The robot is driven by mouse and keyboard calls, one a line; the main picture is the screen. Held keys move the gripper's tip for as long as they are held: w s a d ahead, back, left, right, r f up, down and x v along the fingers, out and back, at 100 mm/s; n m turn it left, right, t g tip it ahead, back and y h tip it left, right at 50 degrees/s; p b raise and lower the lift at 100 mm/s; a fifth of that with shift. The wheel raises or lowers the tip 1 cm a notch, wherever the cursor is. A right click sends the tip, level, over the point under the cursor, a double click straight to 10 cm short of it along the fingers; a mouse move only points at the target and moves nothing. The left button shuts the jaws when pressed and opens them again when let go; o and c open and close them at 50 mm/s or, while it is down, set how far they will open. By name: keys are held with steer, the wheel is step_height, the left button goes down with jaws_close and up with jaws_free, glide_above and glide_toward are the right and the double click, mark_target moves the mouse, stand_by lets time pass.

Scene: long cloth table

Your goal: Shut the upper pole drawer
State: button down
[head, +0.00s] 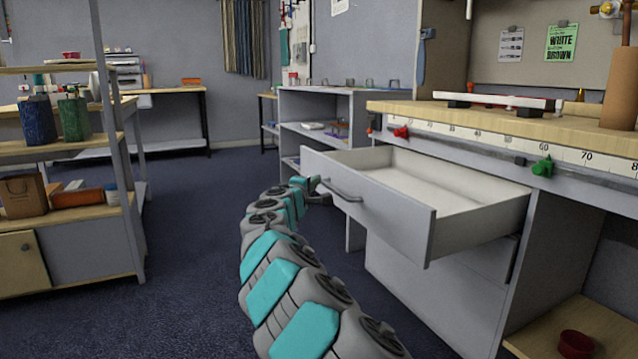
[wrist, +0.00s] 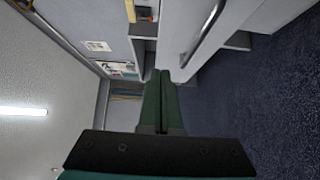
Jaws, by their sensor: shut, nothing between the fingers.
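The upper drawer (head: 385,203) of the grey cloth-table cabinet is pulled well out, with a white, empty-looking inside. Its front bears a curved metal bar handle (head: 342,191). My gripper (head: 322,190) is beside the left end of this handle, in front of the drawer face; I cannot tell whether it touches. In the wrist view my gripper (wrist: 161,75) shows its two green fingers closed together with nothing between them. The handle (wrist: 205,35) runs along the pale drawer front (wrist: 181,35) there, to the right of the fingers. A lower drawer front (head: 440,265) is closed.
The wooden tabletop (head: 480,114) with a ruler edge lies above the drawer. A green clamp (head: 542,167) and a red one (head: 401,132) sit on that edge. A red bowl (head: 576,343) stands on a low shelf. Open blue carpet (head: 195,230) lies left, before a shelving rack (head: 75,262).

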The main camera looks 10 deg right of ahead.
mark_target(341, 168)
steer(key=shift+w+d, duration=1.95)
steer(key=shift+w, duration=0.2)
steer(key=shift+w+d, duration=1.9)
steer(key=shift+w, duration=0.2)
